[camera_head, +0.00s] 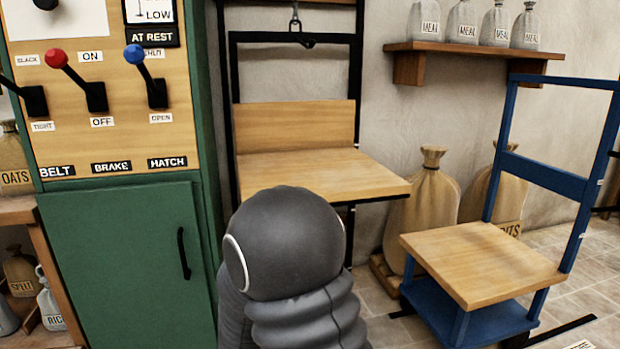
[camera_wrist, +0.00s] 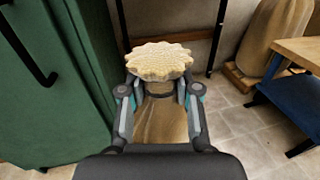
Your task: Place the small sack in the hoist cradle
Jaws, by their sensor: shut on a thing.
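The small sack (camera_wrist: 160,62) is pale tan with a ruffled, gathered top. My gripper (camera_wrist: 158,88) is shut on its neck in the wrist view, and the sack's body hangs below, partly hidden by the fingers. The hoist cradle (camera_head: 300,175) is a wooden platform with a wooden back, in a black frame under a hook, at the upper middle of the head view. Its platform looks empty where visible. In the head view my dark arm covers the area before the cradle, hiding my gripper and the sack.
A green cabinet (camera_head: 125,255) with a lever panel (camera_head: 105,95) stands left of the cradle. A blue cart (camera_head: 480,260) with a wooden top stands at the right, with large sacks (camera_head: 420,205) behind it. A wall shelf (camera_head: 470,50) holds several meal sacks.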

